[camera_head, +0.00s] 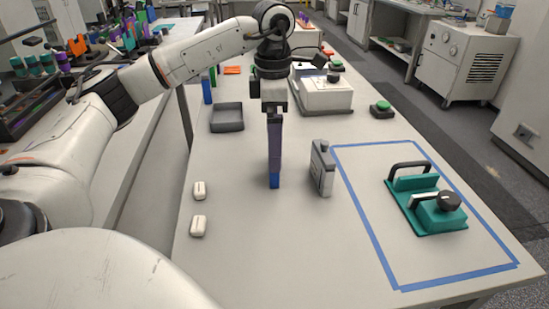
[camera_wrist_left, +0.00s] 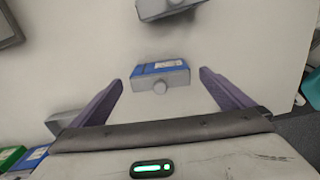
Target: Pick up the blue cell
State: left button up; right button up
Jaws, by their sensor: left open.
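The blue cell (camera_head: 274,182) stands on the table, mostly hidden behind my left gripper (camera_head: 274,170) in the head view. In the left wrist view the blue cell (camera_wrist_left: 146,70), with a grey side and a round knob, lies between the two purple fingers of my left gripper (camera_wrist_left: 160,79). The fingers point down at it and are spread wider than it. The gripper is open, and I see no finger contact with the cell. My right gripper is in neither view.
A grey cell-like block (camera_head: 322,168) stands just right of the gripper. A teal fixture (camera_head: 437,212) sits inside a blue tape outline (camera_head: 372,229). Two small white pieces (camera_head: 199,190) lie at the left. A grey tray (camera_head: 227,117) and a white device (camera_head: 327,95) are behind.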

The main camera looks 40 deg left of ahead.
aim_at(274, 177)
pick_arm(q)
notch_tip(274, 177, down, 5)
jog(key=shift+r, duration=0.1)
jog(key=c, duration=1.4)
